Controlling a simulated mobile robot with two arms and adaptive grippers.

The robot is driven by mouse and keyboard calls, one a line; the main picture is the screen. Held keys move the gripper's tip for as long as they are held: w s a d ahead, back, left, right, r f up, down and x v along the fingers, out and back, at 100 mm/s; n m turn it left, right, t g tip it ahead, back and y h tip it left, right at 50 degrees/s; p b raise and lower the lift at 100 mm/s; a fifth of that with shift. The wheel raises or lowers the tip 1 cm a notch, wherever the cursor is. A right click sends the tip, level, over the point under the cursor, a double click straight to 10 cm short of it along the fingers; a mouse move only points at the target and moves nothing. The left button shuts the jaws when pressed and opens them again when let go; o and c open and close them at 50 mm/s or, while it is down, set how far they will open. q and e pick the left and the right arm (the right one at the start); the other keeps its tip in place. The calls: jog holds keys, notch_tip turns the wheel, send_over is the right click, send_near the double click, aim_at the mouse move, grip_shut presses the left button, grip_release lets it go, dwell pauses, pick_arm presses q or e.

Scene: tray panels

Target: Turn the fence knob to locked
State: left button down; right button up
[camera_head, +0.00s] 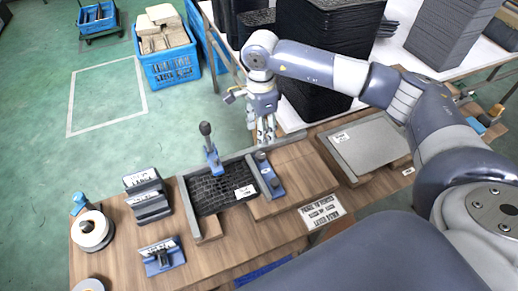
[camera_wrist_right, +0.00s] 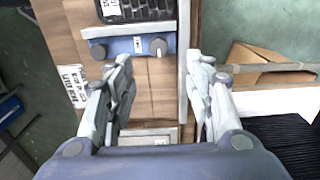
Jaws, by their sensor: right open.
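The blue fence (camera_head: 267,175) lies across the wooden board beside the black mesh panel in the head view. It also shows as a blue bar (camera_wrist_right: 128,47) in the right wrist view. A round dark knob (camera_wrist_right: 158,47) with a pale mark sits at its far end; I cannot tell which setting it points to. A second dark knob (camera_wrist_right: 98,51) sits at the near end, with a small white label between them. My right gripper (camera_wrist_right: 163,62) is open and empty, fingers pointing down, apart from the far knob. In the head view my right gripper (camera_head: 265,132) is just beyond it.
The black mesh panel (camera_head: 218,190) lies left of the fence, with a blue lever (camera_head: 212,158) with a black handle at its far edge. A grey plate (camera_head: 370,147) lies to the right. A printed sign (camera_head: 322,212) is at the front. Black stacked trays (camera_head: 320,60) stand behind.

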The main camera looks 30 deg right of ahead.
aim_at(260, 155)
notch_tip(260, 155, down, 9)
jog(key=shift+s+a+f+p, duration=0.1)
jog(key=shift+f+p, duration=0.1)
jog(key=shift+p, duration=1)
jog(key=shift+f, duration=0.55)
jog(key=c, duration=1.1)
